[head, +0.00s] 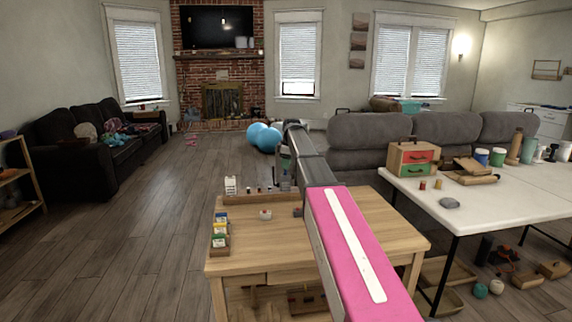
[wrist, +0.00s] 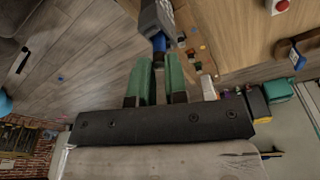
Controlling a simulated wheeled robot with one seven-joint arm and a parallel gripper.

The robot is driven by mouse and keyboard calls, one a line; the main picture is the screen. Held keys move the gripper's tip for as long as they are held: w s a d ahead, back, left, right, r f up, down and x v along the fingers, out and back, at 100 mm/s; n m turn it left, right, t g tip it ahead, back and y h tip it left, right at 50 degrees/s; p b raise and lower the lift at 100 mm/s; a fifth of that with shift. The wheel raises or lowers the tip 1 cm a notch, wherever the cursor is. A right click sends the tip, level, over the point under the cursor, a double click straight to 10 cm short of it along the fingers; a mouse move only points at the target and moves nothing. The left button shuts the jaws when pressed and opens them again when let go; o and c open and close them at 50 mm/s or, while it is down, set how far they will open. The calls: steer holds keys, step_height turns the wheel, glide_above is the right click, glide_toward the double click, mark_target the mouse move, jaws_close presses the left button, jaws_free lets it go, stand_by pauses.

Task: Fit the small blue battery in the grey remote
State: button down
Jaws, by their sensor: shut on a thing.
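My gripper (wrist: 161,62) has two green fingers in the wrist view, closed in on a small blue battery (wrist: 159,42) at their tips. A grey block-like body, apparently the grey remote (wrist: 157,17), is right beyond the battery and in line with it. I cannot tell whether the battery touches it or is partly inside it. In the head view my arm covers much of the table's middle. My gripper (head: 284,166) is small there, over the table's back edge, and the battery cannot be made out.
The wooden table (head: 290,240) carries a rack of coloured packets (head: 220,235) at left and a small white thing (head: 265,214). A low wooden tray (head: 248,198) with small items lies along the back. A white table (head: 470,200) stands at right. Floor at left is clear.

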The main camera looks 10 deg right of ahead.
steer(key=shift+f, duration=1.2)
stand_by(0.6)
steer(key=c, duration=1.1)
jaws_free()
